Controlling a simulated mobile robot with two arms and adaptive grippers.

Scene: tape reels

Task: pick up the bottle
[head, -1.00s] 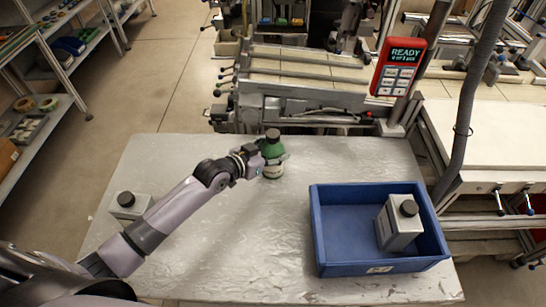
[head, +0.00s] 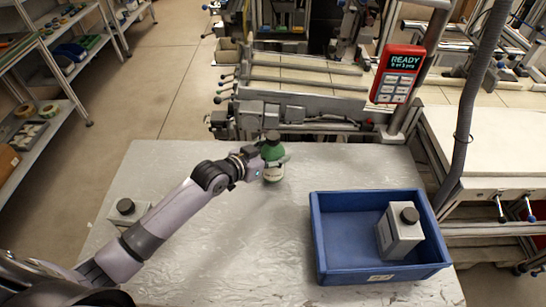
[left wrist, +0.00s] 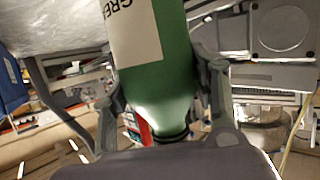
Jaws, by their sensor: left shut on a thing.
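A green bottle (head: 272,152) with a dark cap and a pale label stands upright at the far edge of the grey table. My left gripper (head: 268,158) reaches it from the left and is shut on its upper part. In the left wrist view the bottle (left wrist: 160,70) fills the middle, with the gripper's fingers (left wrist: 165,100) on both sides of it. Whether the bottle's base touches the table is hard to tell. My right gripper is not in view.
A blue crate (head: 335,275) on the table's right holds a grey square container (head: 400,235) with a black cap. A similar container (head: 127,210) stands at the left, partly behind my arm. The table's middle (head: 240,235) is clear. A machine with a red display (head: 398,75) stands behind.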

